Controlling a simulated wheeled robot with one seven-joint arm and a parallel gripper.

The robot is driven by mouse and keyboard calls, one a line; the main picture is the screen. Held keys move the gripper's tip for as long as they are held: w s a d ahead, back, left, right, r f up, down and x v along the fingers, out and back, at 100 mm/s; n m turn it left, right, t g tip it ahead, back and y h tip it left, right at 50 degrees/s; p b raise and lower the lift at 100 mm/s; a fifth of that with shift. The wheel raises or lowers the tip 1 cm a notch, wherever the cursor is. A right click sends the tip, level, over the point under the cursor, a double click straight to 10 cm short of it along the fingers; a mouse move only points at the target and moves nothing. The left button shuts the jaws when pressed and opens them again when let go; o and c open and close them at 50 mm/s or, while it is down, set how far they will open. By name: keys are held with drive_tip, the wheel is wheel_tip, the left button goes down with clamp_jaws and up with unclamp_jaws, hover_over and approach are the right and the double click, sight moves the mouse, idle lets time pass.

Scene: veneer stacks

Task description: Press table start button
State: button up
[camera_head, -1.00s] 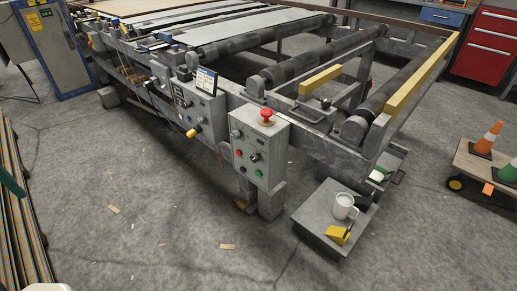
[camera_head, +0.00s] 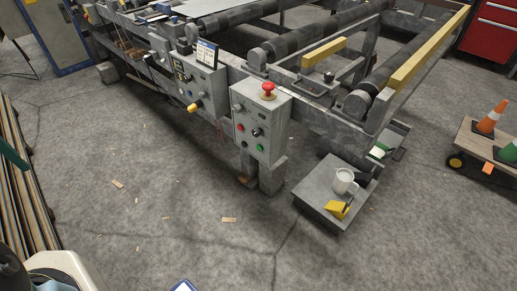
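The roller table (camera_head: 330,122) runs across the top of the head view. A grey control box (camera_head: 261,107) is fixed to its near corner. On the box's front face are a green button (camera_head: 260,148), a red button (camera_head: 240,127) and a black knob (camera_head: 257,132). A red mushroom button (camera_head: 268,90) sits on top of the box. I cannot read any labels, so which button is the start button does not show. My gripper is not in view.
A second panel (camera_head: 196,88) with a yellow-tipped lever stands left of the box. A low grey stand (camera_head: 315,207) with a white mug (camera_head: 345,181) is at the right, near a cart (camera_head: 470,140) with cones. Open concrete floor (camera_head: 170,200) lies in front.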

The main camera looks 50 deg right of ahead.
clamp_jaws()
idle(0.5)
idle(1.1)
